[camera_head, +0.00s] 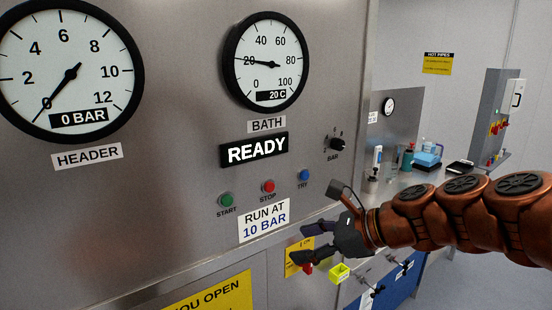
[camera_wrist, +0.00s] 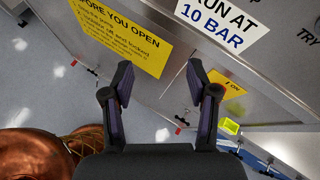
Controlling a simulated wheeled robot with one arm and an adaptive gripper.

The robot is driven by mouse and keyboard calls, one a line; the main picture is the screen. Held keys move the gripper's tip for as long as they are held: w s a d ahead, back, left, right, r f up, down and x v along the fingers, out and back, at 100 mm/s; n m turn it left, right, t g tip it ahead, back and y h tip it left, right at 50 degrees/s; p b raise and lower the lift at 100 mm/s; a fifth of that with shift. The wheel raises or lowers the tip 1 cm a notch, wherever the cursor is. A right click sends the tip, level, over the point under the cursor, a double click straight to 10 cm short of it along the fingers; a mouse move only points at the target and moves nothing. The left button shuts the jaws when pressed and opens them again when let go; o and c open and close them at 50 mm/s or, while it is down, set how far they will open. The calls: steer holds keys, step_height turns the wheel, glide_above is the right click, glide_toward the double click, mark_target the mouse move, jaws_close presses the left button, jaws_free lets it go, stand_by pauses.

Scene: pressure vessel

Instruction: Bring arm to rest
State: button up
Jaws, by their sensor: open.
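My arm reaches in from the right in the head view, with copper-coloured links. My gripper (camera_head: 298,243) is in front of the grey panel, below the "RUN AT 10 BAR" label (camera_head: 264,221). In the wrist view my gripper (camera_wrist: 158,80) has its two dark fingers spread apart, with nothing between them. Beyond the fingers are the panel's lower edge and a yellow "BEFORE YOU OPEN" sign (camera_wrist: 121,37). The fingers appear apart from the panel, though the exact gap cannot be told.
The panel carries a header gauge (camera_head: 70,72) at 0 bar, a bath gauge (camera_head: 265,60) at 20 C, a lit READY display (camera_head: 254,150), green (camera_head: 226,200), red (camera_head: 268,186) and blue (camera_head: 304,175) buttons and a BAR knob (camera_head: 338,144). A cluttered bench (camera_head: 400,181) stands behind my arm. Open floor (camera_wrist: 40,80) shows below.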

steer(key=s+f+n+g+h, duration=0.45)
steer(key=s+f+n, duration=0.65)
steer(key=s, duration=0.3)
steer(key=s+d+f+n+g+h, duration=0.1)
steer(key=s+d+f+n+h, duration=0.2)
steer(key=s+d+n, duration=0.2)
steer(key=s+d+f+n+g+h+b, duration=0.1)
steer(key=s+d+f+n+g+h, duration=0.1)
steer(key=s+d, duration=0.5)
steer(key=s+f+n+h, duration=0.1)
steer(key=f+n, duration=0.1)
steer(key=n, duration=0.1)
steer(key=shift+s, duration=0.2)
